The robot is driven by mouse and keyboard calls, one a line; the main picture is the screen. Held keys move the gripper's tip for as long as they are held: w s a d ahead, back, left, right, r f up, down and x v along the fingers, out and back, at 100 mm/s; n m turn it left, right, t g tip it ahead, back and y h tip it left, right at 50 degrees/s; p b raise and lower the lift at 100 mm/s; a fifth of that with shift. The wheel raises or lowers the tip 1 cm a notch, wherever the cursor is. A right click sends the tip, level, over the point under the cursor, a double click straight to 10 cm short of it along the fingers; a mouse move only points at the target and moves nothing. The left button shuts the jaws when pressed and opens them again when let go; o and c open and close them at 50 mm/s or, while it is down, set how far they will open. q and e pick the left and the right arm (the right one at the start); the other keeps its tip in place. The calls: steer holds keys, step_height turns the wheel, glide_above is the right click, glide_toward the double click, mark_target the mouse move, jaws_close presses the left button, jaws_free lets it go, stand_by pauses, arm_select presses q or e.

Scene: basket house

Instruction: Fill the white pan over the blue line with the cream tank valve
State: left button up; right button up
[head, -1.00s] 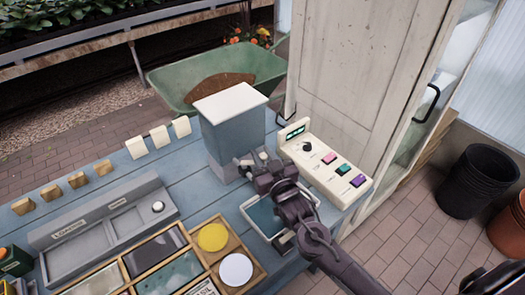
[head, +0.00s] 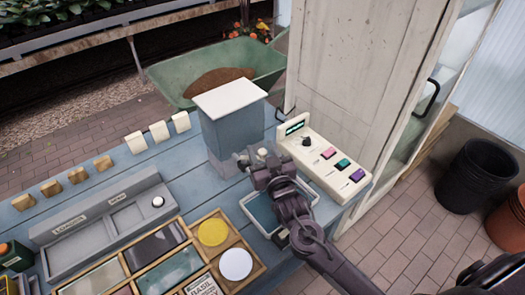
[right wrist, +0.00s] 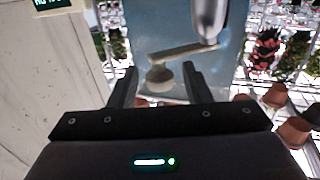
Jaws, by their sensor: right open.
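The blue-grey tank (head: 232,128) with a white lid stands on the blue table. Its cream valve knob (right wrist: 160,77) sits on a lever below a grey spout in the right wrist view. My right gripper (head: 256,158) is open at the tank's front right side. In the right wrist view its two fingers (right wrist: 158,86) stand on either side of the knob, without a visible grip on it. The white pan (head: 255,216) sits below the gripper, with teal-blue inside. My arm partly covers the pan, and I cannot make out its blue line. My left gripper is not in view.
A cream control panel (head: 326,160) with coloured buttons stands right of the tank. A grey tray (head: 105,222) and a wooden organiser (head: 212,262) fill the table's left front. Several blocks line the back edge. A green wheelbarrow (head: 225,62) and white door (head: 350,60) stand behind.

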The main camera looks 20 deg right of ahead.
mark_target(264, 155)
steer(key=s+b, duration=0.1)
steer(key=s, duration=0.6)
steer(key=shift+d+f+b, duration=0.1)
steer(key=shift+b, duration=0.2)
steer(key=shift+s, duration=0.4)
stand_by(6.6)
